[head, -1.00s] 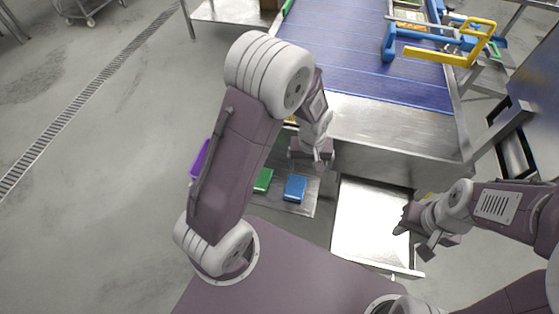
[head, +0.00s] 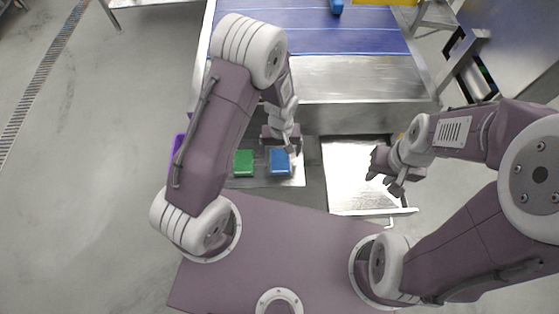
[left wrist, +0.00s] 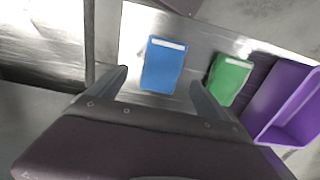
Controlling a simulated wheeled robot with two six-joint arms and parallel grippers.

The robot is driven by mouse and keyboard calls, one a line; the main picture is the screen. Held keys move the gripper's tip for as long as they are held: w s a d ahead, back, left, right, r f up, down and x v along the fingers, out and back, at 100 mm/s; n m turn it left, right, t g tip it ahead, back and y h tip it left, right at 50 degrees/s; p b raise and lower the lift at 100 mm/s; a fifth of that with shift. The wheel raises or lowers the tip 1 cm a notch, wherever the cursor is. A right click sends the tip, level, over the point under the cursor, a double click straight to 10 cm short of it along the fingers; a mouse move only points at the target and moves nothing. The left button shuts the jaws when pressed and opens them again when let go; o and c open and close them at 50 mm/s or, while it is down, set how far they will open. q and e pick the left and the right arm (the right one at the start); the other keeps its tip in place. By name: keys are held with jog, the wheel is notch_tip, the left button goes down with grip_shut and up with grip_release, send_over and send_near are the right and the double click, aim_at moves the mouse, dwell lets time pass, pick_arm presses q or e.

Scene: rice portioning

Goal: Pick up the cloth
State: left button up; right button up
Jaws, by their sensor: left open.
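A blue folded cloth (head: 280,165) with a pale stripe along one edge lies flat on a metal shelf (head: 262,182). A similar green cloth (head: 244,161) lies to its left. In the left wrist view the blue cloth (left wrist: 163,66) is beyond and roughly between the fingertips, and the green cloth (left wrist: 229,80) is to the right. My left gripper (head: 283,147) is open and empty above the blue cloth, apart from it. It partly covers the cloth's far edge in the head view. My right gripper (head: 383,183) has its fingers apart and empty, over a bare metal tray (head: 350,180).
A purple bin (left wrist: 285,105) stands beside the green cloth; my left arm mostly hides it in the head view (head: 179,148). A conveyor with a blue belt (head: 330,38) and metal end plate (head: 350,88) lies beyond the shelf. Open floor is at left.

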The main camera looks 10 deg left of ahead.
aim_at(280, 160)
pick_arm(q)
jog(key=f, duration=0.4)
jog(key=shift+s+f, duration=0.2)
jog(key=shift+s, duration=0.15)
jog(key=shift+w+a+f, duration=0.1)
jog(key=shift+f, duration=0.15)
jog(key=c, duration=1.4)
jog(key=shift+r, duration=0.1)
jog(key=shift+c, duration=0.2)
notch_tip(280, 160, up, 10)
jog(key=shift+p, duration=0.4)
